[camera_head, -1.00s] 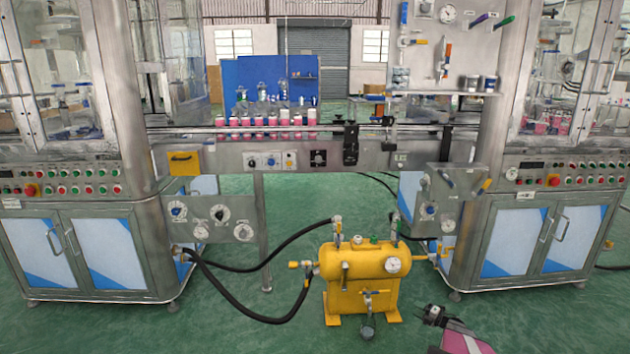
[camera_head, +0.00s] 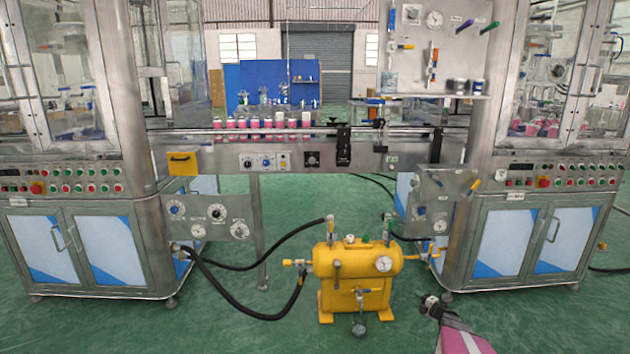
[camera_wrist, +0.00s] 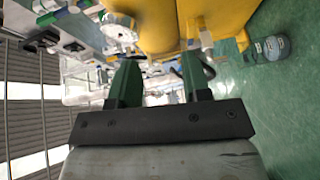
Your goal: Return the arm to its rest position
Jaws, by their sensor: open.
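My gripper (camera_head: 434,304) shows at the lower right of the head view, at the end of my pink and grey arm. It stands in front of and to the right of the yellow tank, apart from it in that view. In the wrist view my gripper (camera_wrist: 160,82) has its two dark green fingers spread apart, with nothing held between them. The yellow tank (camera_head: 352,265) stands on the floor with gauges, valves and black hoses. Part of its yellow body (camera_wrist: 165,25) fills the top of the wrist view.
A conveyor (camera_head: 290,155) with several pink and white cans (camera_head: 268,122) runs between two machine cabinets, one left (camera_head: 75,250) and one right (camera_head: 545,240). Black hoses (camera_head: 250,310) lie left of the tank.

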